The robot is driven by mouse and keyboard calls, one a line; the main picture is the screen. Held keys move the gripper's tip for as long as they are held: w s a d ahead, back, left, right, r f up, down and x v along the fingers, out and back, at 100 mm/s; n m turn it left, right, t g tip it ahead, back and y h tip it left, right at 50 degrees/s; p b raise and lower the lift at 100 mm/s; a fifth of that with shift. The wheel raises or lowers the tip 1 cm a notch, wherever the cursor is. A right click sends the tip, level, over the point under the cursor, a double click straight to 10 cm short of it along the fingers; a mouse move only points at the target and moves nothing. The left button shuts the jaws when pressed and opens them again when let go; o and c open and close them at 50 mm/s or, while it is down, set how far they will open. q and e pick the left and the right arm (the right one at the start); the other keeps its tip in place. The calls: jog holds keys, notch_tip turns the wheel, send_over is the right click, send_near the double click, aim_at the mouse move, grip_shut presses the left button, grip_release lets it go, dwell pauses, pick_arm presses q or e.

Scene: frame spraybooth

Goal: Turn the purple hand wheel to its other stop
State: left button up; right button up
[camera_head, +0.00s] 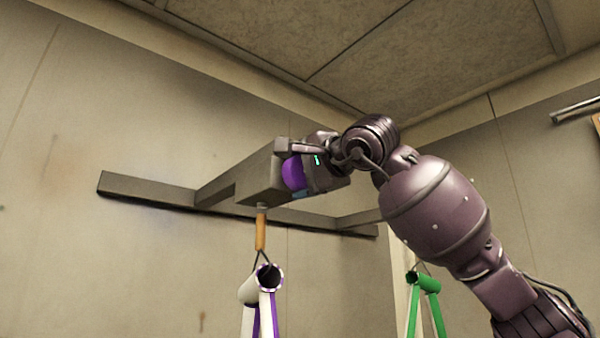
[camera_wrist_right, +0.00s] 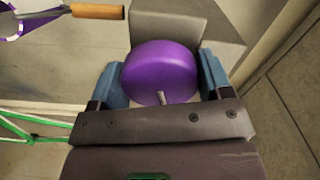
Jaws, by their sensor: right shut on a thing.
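The purple hand wheel (camera_head: 292,172) is on the end of a grey box (camera_head: 262,178) on a wall-mounted rail. In the right wrist view the wheel (camera_wrist_right: 160,72) sits between the two blue finger pads of my right gripper (camera_wrist_right: 165,84), one pad at each side. My right gripper (camera_head: 302,182) is shut on the wheel, and its body hides part of the wheel in the head view. A small pale pin shows at the wheel's lower edge in the wrist view. My left gripper is not in view.
An orange-handled hook (camera_head: 261,232) hangs below the box and carries a white and purple frame (camera_head: 250,292). A green frame (camera_head: 429,284) hangs further right, below my right arm. The grey rail (camera_head: 150,188) runs along the wall; the ceiling is above.

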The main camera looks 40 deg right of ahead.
jog(key=m, duration=0.5)
jog(key=shift+m, duration=0.3)
jog(key=m, duration=0.4)
jog(key=shift+f+m+b, duration=0.1)
jog(key=shift+m+b, duration=0.2)
jog(key=shift+b, duration=0.1)
jog(key=m, duration=0.5)
jog(key=shift+b, duration=0.3)
jog(key=m, duration=0.3)
jog(key=shift+m, duration=0.4)
jog(key=shift+m+b, duration=0.3)
jog(key=shift+m, duration=0.8)
jog(key=o, duration=0.9)
jog(key=shift+o, duration=0.2)
